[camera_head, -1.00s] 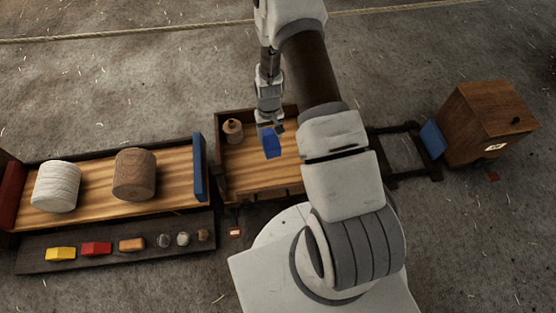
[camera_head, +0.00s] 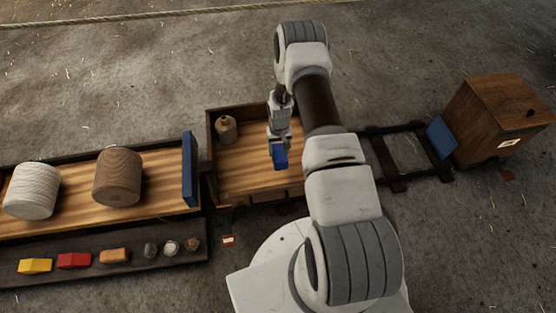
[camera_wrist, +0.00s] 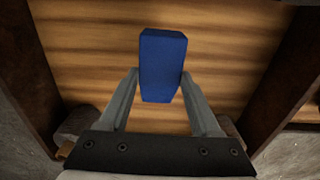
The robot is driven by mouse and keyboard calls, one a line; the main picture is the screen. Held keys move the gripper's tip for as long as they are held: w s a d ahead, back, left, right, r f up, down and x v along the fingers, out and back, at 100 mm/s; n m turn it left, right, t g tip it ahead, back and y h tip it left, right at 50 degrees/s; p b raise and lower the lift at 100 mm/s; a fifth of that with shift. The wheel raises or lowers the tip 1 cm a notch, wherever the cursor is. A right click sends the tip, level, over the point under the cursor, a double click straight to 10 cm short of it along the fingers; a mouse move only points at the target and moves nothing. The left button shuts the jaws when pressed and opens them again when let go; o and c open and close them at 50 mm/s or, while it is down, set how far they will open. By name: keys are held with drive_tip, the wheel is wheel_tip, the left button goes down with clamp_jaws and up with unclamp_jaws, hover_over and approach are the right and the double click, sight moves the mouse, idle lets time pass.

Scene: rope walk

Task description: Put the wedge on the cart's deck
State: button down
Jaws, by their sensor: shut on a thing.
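The blue wedge (camera_head: 279,156) is held in my gripper (camera_head: 279,142) over the wooden deck of the cart (camera_head: 240,175). In the wrist view the wedge (camera_wrist: 162,65) sits between the two fingers of my gripper (camera_wrist: 160,88), which is shut on it. Striped deck boards (camera_wrist: 230,60) show behind and below the wedge. Whether the wedge touches the deck I cannot tell. The cart has dark raised sides and stands in the middle of the head view.
A small brown bottle-like weight (camera_head: 226,130) stands at the deck's back left. A blue end board (camera_head: 189,170) separates the left bed, with a white roll (camera_head: 32,190) and a brown roll (camera_head: 117,176). A wooden box (camera_head: 492,118) stands at the right. The deck's left front is clear.

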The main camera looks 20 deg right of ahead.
wheel_tip(320, 180, down, 7)
drive_tip(key=shift+r+b, duration=0.1)
drive_tip(key=shift+b, duration=1)
drive_tip(key=shift+c, duration=0.5)
unclamp_jaws()
